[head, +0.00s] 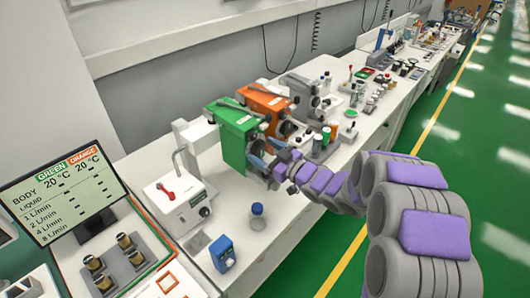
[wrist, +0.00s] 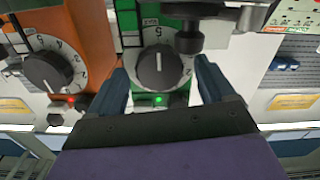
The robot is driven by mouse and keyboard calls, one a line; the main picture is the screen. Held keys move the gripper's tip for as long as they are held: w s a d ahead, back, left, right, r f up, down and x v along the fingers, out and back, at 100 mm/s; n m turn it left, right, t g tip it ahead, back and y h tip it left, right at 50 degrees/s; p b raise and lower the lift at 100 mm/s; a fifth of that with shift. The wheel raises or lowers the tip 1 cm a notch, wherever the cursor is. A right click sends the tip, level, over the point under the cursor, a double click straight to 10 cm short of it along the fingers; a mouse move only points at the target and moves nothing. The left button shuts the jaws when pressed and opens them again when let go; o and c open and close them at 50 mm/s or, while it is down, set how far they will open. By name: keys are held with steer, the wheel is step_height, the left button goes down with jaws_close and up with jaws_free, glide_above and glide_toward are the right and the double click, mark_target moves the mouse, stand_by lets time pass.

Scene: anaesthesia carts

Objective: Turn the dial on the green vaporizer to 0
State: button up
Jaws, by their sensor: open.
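The green vaporizer (head: 232,140) stands on the white bench in the head view, with its dial side towards my arm. Its dial (wrist: 160,66), with a dark knob and a white numbered ring, faces the camera in the wrist view. A pale pointer mark sits at the top of the knob; a 5 shows above and a 2 to the right, and the 0 is not clearly readable. A green light (wrist: 160,100) glows below it. My gripper (wrist: 163,78) is open, its fingers apart on either side of the dial in the picture; I see no clear contact.
The orange vaporizer (head: 266,103) stands right beside the green one; its dial (wrist: 47,72) is left of my gripper in the wrist view. A dark knobbed part (wrist: 190,38) juts in near the green dial's upper right. A screen (head: 65,190) and blue box (head: 222,254) are nearer.

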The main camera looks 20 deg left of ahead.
steer(key=shift+d, duration=0.1)
steer(key=shift+c, duration=0.2)
steer(key=shift+c, duration=0.7)
steer(key=shift+r, duration=0.1)
steer(key=c, duration=0.9)
